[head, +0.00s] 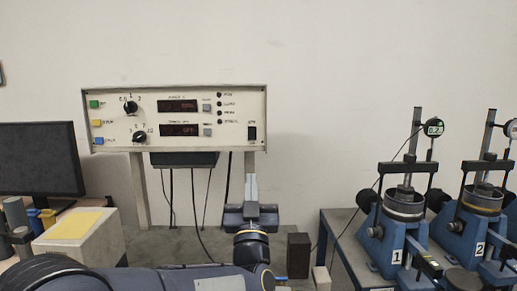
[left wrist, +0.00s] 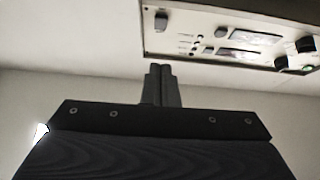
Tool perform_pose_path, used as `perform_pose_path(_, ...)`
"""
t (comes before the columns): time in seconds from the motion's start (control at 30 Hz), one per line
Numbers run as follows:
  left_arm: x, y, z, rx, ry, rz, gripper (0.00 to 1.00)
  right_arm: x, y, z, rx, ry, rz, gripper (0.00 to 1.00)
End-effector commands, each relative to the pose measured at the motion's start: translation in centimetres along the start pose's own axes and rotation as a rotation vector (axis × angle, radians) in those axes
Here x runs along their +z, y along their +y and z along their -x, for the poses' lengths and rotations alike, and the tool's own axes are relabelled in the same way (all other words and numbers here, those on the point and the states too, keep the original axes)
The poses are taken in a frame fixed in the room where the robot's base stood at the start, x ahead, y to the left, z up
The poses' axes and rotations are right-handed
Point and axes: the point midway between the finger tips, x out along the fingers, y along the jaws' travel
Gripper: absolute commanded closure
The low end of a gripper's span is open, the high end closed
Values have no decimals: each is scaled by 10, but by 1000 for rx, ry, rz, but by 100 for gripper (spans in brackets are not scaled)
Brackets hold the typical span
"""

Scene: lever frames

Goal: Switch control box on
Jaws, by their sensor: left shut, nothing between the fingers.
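The control box (head: 215,105) is a white panel raised on two posts, with two black knobs, two dark displays with red digits, and coloured buttons. A black rocker switch (head: 252,133) sits at its lower right; which way it is tipped is too small to tell. My left gripper (head: 251,178) points up below that switch, shut and empty, apart from the panel. In the left wrist view the shut fingers (left wrist: 160,68) are below the box (left wrist: 215,40), which appears upside down, with the switch (left wrist: 162,22) near its left end. My right gripper is not in view.
A dark monitor (head: 40,160) stands at the left. A pale block with a yellow top (head: 75,225) is near the left post. Blue test presses (head: 395,230) with dial gauges stand on a table at the right. Black cables (head: 190,215) hang under the box.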

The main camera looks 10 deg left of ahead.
Motion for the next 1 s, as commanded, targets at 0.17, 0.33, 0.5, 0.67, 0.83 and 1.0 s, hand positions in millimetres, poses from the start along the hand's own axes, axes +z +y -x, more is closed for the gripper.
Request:
perform_pose_path(0.17, -3, 3, 1, -17, 33, -14, 100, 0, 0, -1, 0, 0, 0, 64)
perform_pose_path(0.33, -3, 3, 1, -17, 32, -13, 100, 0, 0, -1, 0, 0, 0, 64)
perform_pose_path(0.5, -4, 2, -4, -18, 32, -13, 100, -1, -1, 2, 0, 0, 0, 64)
perform_pose_path(0.67, -7, 2, -26, -19, 33, -12, 100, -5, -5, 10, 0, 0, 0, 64)
perform_pose_path(0.83, -9, 1, -63, -19, 32, -14, 100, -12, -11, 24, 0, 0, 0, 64)
perform_pose_path(1.0, -10, 1, -99, -17, 32, -13, 100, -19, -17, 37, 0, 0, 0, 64)
